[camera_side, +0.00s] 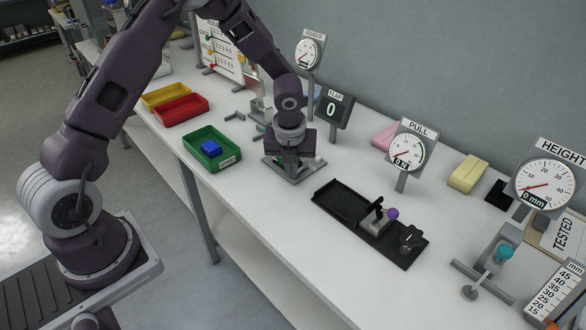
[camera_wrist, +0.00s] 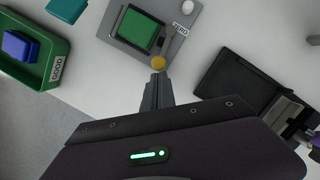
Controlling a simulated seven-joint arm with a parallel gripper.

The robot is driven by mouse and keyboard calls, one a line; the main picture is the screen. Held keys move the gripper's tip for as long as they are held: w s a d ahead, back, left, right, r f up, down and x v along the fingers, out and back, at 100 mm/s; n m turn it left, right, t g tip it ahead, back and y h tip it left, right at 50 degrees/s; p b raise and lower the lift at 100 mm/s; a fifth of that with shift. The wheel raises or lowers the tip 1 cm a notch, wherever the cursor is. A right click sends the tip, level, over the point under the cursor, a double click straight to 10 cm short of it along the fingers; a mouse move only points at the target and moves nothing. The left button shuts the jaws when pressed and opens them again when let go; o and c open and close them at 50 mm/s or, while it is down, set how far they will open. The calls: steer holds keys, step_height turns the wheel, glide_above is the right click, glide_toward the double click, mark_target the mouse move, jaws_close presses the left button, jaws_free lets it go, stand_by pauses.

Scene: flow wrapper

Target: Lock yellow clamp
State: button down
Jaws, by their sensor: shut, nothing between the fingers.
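A round yellow knob (camera_wrist: 158,62) shows in the wrist view at the near edge of a grey plate (camera_wrist: 124,27). I take it to be the yellow clamp's handle. A green pad (camera_wrist: 142,31) lies on the plate, beside a grey bar. My gripper (camera_wrist: 158,78) is shut and empty, its fingertips just below the knob in the picture. I cannot tell whether they touch it. In the side view my gripper (camera_side: 290,166) is low over the grey plate (camera_side: 271,162) and hides the knob and most of the fixture.
A green tray (camera_side: 232,164) with a blue block (camera_side: 211,148) stands left of the fixture. Red (camera_side: 181,109) and yellow (camera_side: 165,94) trays are behind it. A black fixture (camera_side: 335,203) with a purple knob (camera_side: 392,213) lies to the right. The FLAP display (camera_side: 334,108) stands behind.

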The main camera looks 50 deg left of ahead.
steer(key=shift+w+d, duration=0.3)
steer(key=shift+w, duration=0.45)
steer(key=shift+d, duration=0.1)
steer(key=s+d, duration=0.1)
steer(key=s, duration=0.1)
steer(key=s+d, duration=0.1)
steer(key=shift+s+d+r, duration=0.25)
steer(key=shift+d+r, duration=0.05)
steer(key=v, duration=0.9)
steer(key=shift+r, duration=0.15)
steer(key=shift+s, duration=0.1)
